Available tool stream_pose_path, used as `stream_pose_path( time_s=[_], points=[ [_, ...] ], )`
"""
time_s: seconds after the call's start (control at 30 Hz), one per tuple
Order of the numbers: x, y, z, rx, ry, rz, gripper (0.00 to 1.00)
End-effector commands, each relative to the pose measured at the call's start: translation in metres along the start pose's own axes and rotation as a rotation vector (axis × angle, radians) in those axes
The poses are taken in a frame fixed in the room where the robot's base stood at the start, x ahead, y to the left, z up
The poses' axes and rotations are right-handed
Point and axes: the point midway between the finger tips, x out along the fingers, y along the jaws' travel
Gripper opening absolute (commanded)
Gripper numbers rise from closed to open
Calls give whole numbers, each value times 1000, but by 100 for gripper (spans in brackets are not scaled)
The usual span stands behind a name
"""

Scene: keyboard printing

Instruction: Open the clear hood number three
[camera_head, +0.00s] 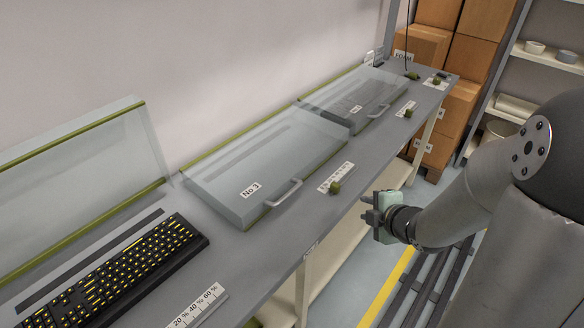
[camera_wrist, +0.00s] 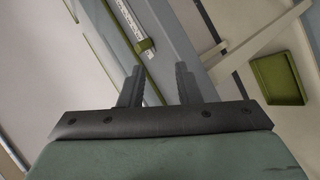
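The clear hood number three (camera_head: 240,185) lies shut on the grey table, with a "No 3" label on its top. Its light grey handle (camera_head: 286,193) is on the front edge. My gripper (camera_head: 368,208) is in front of the table edge, to the right of the handle and apart from it. In the wrist view my gripper's two fingers (camera_wrist: 160,88) are spread apart with nothing between them. The handle is not clearly visible in the wrist view.
An open clear hood (camera_head: 90,180) stands at left behind a black keyboard (camera_head: 115,270). Another shut hood (camera_head: 355,100) lies farther back. A green knob (camera_head: 334,187) on a scale sits near the table edge. A green bin (camera_wrist: 278,78) shows below. Shelves and boxes (camera_head: 455,110) stand behind.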

Motion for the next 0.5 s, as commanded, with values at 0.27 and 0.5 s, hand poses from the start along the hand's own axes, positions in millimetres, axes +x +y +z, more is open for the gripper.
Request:
stream_pose_path(
  time_s=[0.27,0.5],
  points=[
    [-9,-6,-56,-335,443,302,30],
    [-10,-2,-73,-378,518,380,30]
  ],
)
